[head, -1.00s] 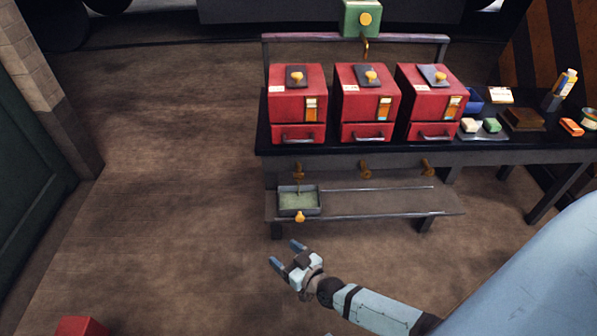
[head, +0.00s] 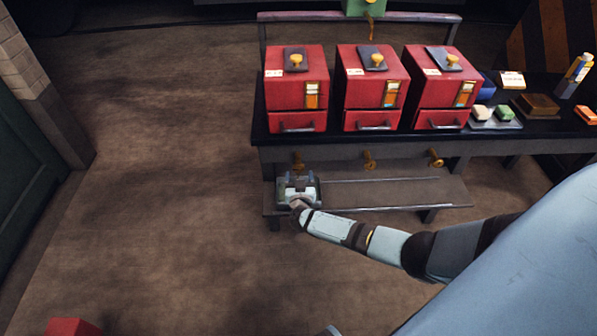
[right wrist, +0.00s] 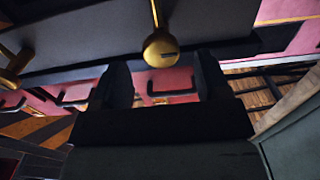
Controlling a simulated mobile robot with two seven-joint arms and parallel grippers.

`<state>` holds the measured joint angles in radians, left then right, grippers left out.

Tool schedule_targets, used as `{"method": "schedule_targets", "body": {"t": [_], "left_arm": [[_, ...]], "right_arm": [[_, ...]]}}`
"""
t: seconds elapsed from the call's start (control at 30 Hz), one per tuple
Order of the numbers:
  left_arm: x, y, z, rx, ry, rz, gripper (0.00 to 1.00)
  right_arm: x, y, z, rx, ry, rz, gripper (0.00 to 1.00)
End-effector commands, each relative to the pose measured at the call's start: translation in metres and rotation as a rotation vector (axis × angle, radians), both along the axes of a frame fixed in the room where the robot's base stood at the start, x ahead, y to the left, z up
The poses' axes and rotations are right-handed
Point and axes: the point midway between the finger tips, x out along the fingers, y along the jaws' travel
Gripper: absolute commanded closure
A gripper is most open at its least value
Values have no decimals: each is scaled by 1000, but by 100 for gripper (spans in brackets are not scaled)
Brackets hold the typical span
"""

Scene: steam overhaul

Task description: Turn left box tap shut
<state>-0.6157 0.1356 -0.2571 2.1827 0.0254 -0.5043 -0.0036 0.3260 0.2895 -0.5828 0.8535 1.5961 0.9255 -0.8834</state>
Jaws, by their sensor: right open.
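Three red boxes stand in a row on a dark bench. The left box (head: 296,80) has a brass tap (head: 298,158) below it, under the bench's front edge. My right gripper (head: 300,178) is open, in front of and just below this tap, over the small tray (head: 282,196). In the right wrist view a brass tap with a round end (right wrist: 160,48) shows just beyond and between the open fingertips (right wrist: 163,72). I see no contact between them. My left gripper is not in view.
The middle tap (head: 368,159) and right tap (head: 436,157) are to the right along the bench front. A low shelf (head: 395,192) runs below them, bare right of the tray. The floor to the left is open. A red object (head: 72,327) lies at the bottom left.

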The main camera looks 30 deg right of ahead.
Motion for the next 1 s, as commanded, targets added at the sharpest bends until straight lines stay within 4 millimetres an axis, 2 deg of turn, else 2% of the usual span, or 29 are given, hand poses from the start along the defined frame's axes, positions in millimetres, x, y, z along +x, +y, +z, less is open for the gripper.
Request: {"method": "schedule_targets", "body": {"t": [0.1,0.3,0.63,0.67,0.87,1.0], "left_arm": [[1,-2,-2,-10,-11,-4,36],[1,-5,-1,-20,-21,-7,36],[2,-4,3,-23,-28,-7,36],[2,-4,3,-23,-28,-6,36],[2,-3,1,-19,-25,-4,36],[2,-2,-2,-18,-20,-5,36]], "right_arm": [[18,-11,-2,-1,-1,0,31],[35,-21,-1,-1,-1,1,31],[37,-23,0,1,0,1,31],[38,-23,0,1,0,1,33],[38,-23,0,1,-1,1,79],[37,-23,0,3,-1,1,79]]}}
